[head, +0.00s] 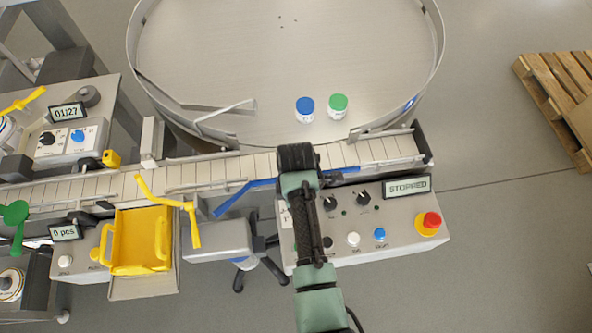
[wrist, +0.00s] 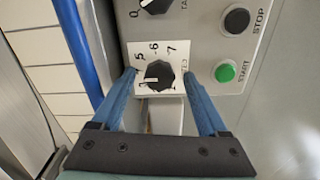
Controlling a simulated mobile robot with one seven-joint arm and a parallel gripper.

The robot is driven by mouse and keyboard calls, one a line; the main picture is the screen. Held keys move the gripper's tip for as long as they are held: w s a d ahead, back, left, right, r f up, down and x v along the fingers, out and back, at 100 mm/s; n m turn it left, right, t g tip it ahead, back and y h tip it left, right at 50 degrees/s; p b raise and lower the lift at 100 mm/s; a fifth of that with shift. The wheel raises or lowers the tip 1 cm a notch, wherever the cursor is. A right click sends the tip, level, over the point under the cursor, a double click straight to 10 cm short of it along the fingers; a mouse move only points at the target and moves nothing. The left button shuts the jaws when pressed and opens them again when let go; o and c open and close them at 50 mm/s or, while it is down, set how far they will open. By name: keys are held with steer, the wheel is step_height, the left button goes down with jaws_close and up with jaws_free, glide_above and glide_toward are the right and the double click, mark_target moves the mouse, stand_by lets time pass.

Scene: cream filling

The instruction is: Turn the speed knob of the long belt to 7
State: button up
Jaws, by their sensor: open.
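The speed knob (wrist: 158,75) is black and round, on a white scale plate. The digits 5, 6 and 7 show along its upper side. Its white mark seems to point left, below the 5; the digit there is unclear. The visible end of its label reads "ED". My gripper (wrist: 160,74) is open, with one blue finger on each side of the knob; I cannot tell whether they touch it. In the head view my gripper (head: 297,158) and arm hide this knob. A strip of the white plate (head: 285,217) shows left of the arm.
A second knob (wrist: 155,4), a black STOP button (wrist: 237,20) and a green START button (wrist: 225,72) are close by. The display (head: 407,187) reads STOPPED. A blue rail (head: 243,193) runs along the slatted belt (head: 385,149). A red emergency button (head: 431,221) is at right.

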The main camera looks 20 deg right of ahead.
jaws_close()
steer(key=shift+m, duration=0.4)
steer(key=m+p, duration=0.2)
steer(key=m, duration=0.3)
steer(key=shift+r, duration=0.15)
steer(key=m+p, duration=0.1)
steer(key=m, duration=0.5)
steer(key=shift+m+p, duration=0.3)
steer(key=shift+m, duration=0.1)
steer(key=m, duration=0.5)
steer(key=shift+p, duration=0.4)
steer(key=m, duration=0.6)
steer(key=shift+p, duration=0.3)
steer(key=shift+m, duration=0.4)
